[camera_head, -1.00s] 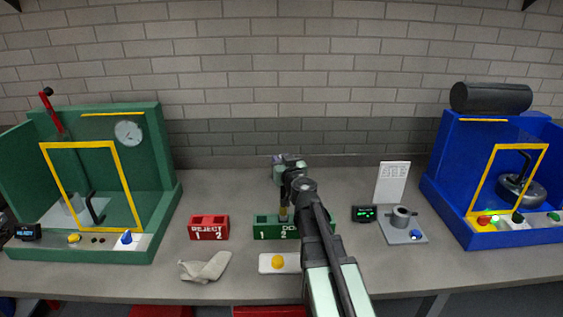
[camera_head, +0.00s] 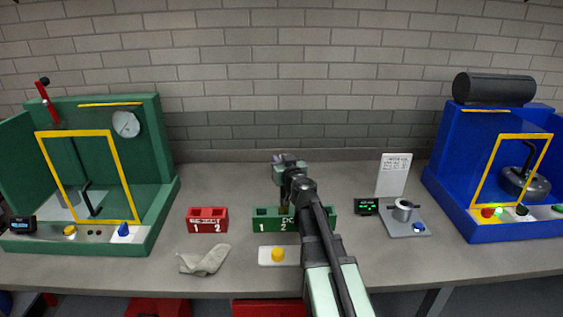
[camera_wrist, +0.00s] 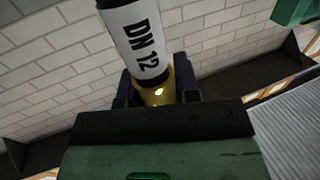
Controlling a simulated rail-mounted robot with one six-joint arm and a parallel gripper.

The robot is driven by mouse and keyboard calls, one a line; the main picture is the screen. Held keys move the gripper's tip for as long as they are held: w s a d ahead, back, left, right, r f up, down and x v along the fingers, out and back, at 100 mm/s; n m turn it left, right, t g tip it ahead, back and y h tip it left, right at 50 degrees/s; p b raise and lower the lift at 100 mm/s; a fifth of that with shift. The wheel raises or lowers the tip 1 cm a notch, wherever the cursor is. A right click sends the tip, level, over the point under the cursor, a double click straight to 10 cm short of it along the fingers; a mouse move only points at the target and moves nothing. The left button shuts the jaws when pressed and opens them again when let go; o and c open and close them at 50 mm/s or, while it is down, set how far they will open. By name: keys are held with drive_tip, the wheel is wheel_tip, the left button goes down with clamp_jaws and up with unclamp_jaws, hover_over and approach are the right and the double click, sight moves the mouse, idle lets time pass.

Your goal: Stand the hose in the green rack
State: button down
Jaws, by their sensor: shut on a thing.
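The green rack (camera_head: 264,224) stands in the middle of the bench, with numbers 1 and 2 readable on its front. My arm hides part of its right side. My gripper (camera_wrist: 157,90) is shut on the hose (camera_wrist: 140,42), at its brass-coloured end. The hose has a white sleeve marked "DN 12" and runs up out of the wrist view. In the head view my gripper (camera_head: 286,195) is over or just behind the rack. The hose is mostly hidden there, and I cannot tell whether it touches the rack.
A red reject rack (camera_head: 207,220) is to the left, with a crumpled cloth (camera_head: 204,260) in front. A yellow button (camera_head: 278,254) sits before the green rack. A small display (camera_head: 366,207) and a grey plate with a pot (camera_head: 402,211) are right. Green and blue booths flank the bench.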

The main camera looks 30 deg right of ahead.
wheel_tip(320, 180, down, 3)
drive_tip(key=shift+r+b, duration=0.2)
drive_tip(key=shift+b, duration=1)
drive_tip(key=c, duration=0.8)
unclamp_jaws()
drive_tip(key=s, duration=0.7)
drive_tip(key=s+a, duration=0.1)
drive_tip(key=s, duration=0.2)
drive_tip(key=shift+s+a, duration=0.1)
drive_tip(key=shift+s, duration=0.3)
